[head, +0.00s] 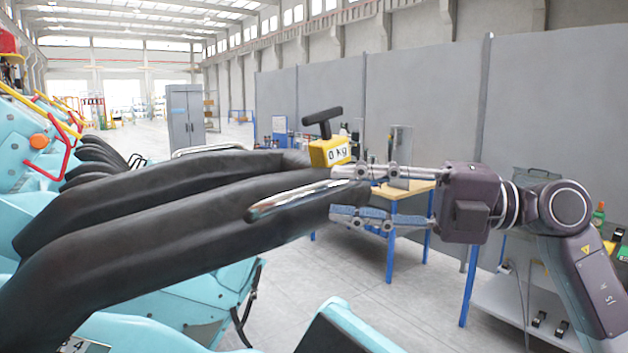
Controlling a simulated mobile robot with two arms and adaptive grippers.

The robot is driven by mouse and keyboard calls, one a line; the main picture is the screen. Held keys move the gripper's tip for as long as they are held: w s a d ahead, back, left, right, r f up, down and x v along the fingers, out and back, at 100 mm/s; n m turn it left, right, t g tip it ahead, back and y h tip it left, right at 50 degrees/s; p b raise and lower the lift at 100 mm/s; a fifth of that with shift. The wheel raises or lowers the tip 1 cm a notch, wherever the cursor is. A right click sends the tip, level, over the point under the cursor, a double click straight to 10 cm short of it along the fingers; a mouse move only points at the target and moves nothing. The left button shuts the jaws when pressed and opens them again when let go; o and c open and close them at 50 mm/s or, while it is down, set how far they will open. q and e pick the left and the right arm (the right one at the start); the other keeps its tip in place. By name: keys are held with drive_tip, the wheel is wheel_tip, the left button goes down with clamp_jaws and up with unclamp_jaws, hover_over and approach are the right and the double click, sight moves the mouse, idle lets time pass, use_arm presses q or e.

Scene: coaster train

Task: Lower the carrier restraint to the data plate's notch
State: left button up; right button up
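The carrier restraint (190,222) is a long black padded pair of arms, raised and slanting up to the right across the head view. A chrome grab handle (290,200) runs along its near side. My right gripper (338,194) comes in from the right at the restraint's far end. Its fingers are wide apart, one above and one below that end; firm contact cannot be told. A small plate (85,346) marked with a 4 shows at the bottom left, cut by the frame edge; no notch can be made out. My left gripper is not in view.
A yellow gauge (329,151) reading 0 kg, with a black T-handle, shows at the restraint's far end. Turquoise seats (215,296) lie below and left. A blue-legged workbench (404,198) stands behind my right gripper. Open concrete floor (285,275) lies under the restraint's end.

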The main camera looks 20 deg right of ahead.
sight(325, 192)
drive_tip(key=p+x, duration=0.2)
drive_tip(key=x, duration=0.3)
drive_tip(key=shift+r, duration=0.1)
drive_tip(key=shift+c, duration=0.4)
clamp_jaws()
